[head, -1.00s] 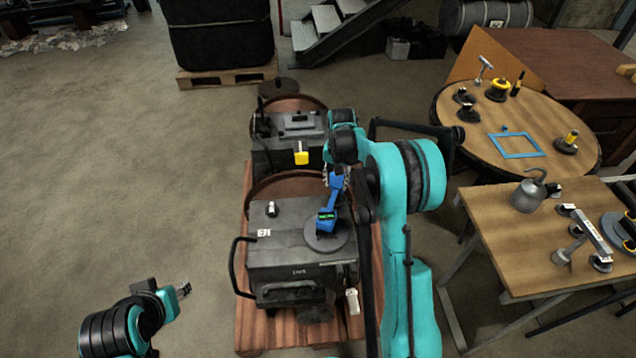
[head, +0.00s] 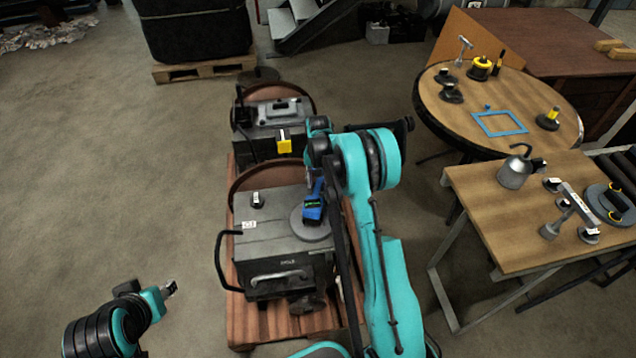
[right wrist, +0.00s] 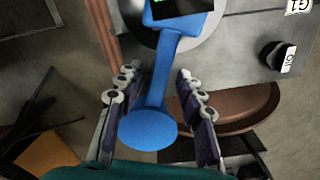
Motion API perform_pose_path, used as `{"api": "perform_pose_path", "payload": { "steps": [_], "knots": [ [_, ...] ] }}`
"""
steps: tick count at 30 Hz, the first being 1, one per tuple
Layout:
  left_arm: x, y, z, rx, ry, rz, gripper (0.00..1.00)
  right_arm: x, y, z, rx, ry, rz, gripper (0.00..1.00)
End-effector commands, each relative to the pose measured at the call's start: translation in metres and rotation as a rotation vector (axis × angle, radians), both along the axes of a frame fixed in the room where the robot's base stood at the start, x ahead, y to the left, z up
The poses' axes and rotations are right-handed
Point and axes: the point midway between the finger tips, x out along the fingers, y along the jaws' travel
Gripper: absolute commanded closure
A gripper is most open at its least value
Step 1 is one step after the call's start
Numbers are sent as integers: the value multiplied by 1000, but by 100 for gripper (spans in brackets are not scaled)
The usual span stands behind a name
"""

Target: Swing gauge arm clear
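The blue gauge arm (head: 313,206) with a dark, green-lit display sits over a round grey disc (head: 311,230) on top of the front grey machine block (head: 268,238). In the right wrist view the blue arm (right wrist: 160,85) runs from the display down to a round blue end. My right gripper (right wrist: 158,95) is open, with one finger on each side of the blue arm. A gap shows on both sides. In the head view this gripper is mostly hidden by my right arm. My left gripper (head: 171,288) is at lower left, apart from the block; its opening is too small to judge.
A second grey block (head: 268,130) with a yellow tag (head: 285,146) stands behind, on the same wooden pallet (head: 250,325). At right are a round table (head: 465,115) with tools and a wooden bench (head: 490,205) with a metal can (head: 515,172). The floor at left is clear.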

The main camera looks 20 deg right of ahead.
Motion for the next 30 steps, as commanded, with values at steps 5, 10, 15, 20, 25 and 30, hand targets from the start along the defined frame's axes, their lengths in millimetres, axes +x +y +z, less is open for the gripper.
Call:
{"api": "perform_pose_path", "payload": {
  "steps": [5, 10, 15, 20, 25, 30],
  "knots": [
    [0, 0, 0, 0, 0, 0, 62, 0, 0, 1, 0, 0, 0, 80],
    [0, 0, 0, 0, 0, 0, 62, 0, 0, 1, 0, 0, 0, 100],
    [0, 0, 0, 0, 0, 0, 62, 0, 0, 1, 0, 0, 4, 100],
    [0, 0, 0, 0, 0, 0, 62, -2, -3, 1, 0, 0, 35, 100],
    [0, 0, -1, 0, 0, 0, 62, -6, -9, 1, 0, 0, 117, 100],
    [0, 0, -2, 0, 0, 0, 62, -11, -19, 1, 0, 0, 250, 100]
  ]
}}
